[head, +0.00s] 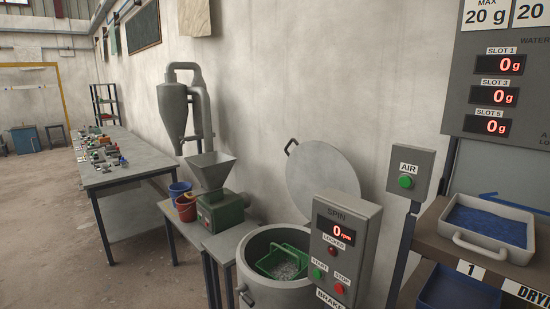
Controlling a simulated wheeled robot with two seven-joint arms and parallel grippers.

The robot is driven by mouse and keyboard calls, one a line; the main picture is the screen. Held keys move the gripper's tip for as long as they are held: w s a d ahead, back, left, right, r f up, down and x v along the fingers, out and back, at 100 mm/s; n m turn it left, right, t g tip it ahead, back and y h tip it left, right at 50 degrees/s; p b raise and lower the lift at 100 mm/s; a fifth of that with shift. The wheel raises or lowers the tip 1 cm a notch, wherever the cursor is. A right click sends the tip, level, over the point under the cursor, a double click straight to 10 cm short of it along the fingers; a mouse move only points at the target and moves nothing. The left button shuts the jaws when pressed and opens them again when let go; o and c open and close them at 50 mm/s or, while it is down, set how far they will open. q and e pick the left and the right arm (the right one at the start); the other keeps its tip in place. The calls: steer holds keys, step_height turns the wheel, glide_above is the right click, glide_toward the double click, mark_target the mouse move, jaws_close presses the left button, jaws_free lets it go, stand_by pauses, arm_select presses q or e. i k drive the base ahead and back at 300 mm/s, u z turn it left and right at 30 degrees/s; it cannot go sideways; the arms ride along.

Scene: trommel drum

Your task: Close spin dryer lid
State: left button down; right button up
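The spin dryer (249,290) is a grey round tub at the bottom centre of the head view. Its round grey lid (322,177) stands open, tilted up at the back near the wall, with a dark handle (291,146) at its upper left edge. Inside the tub sits a green basket (266,264) holding pale flakes. The spin control box (345,240) stands in front of the tub's right side and reads 0 rpm; it hides part of the tub and lid. Neither of my grippers shows in the head view.
A post with an AIR button box (410,172) stands to the right. Beyond it, a drying rack (443,219) holds a white tray (490,236) of blue flakes. A green grinder (222,210) on a small table is left of the dryer. The floor at left is clear.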

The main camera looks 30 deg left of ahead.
mark_target(313, 167)
steer(key=u, duration=2.2)
steer(key=i, duration=2.65)
steer(key=z, duration=2.9)
steer(key=i, duration=0.5)
steer(key=u, duration=0.05)
